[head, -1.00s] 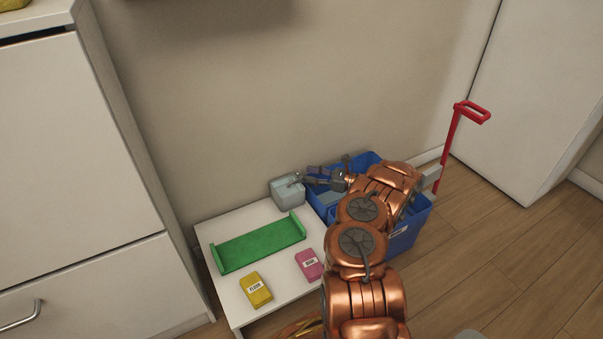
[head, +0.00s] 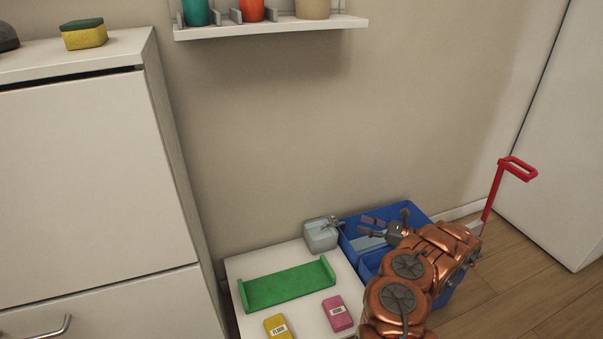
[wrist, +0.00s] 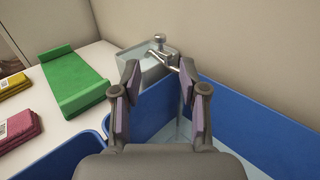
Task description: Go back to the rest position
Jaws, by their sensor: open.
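My gripper (head: 372,228) is at the end of my copper-coloured arm, above the blue bin (head: 426,212) beside the low white table. In the wrist view my gripper (wrist: 158,85) shows two separated fingers with purple-grey pads and nothing between them. Beyond the fingertips is a grey, box-shaped container with a metal tap (wrist: 160,50), standing at the table's back corner; the container (head: 320,236) also shows in the head view. The lower part of the bin is partly hidden by my arm.
On the white table (head: 245,262) lie a green tray (head: 288,287), a yellow packet (head: 277,327) and a pink packet (head: 337,313). A red handle (head: 495,190) rises right of the bin. A shelf (head: 270,28) with cups is above. A white cabinet (head: 90,180) stands left.

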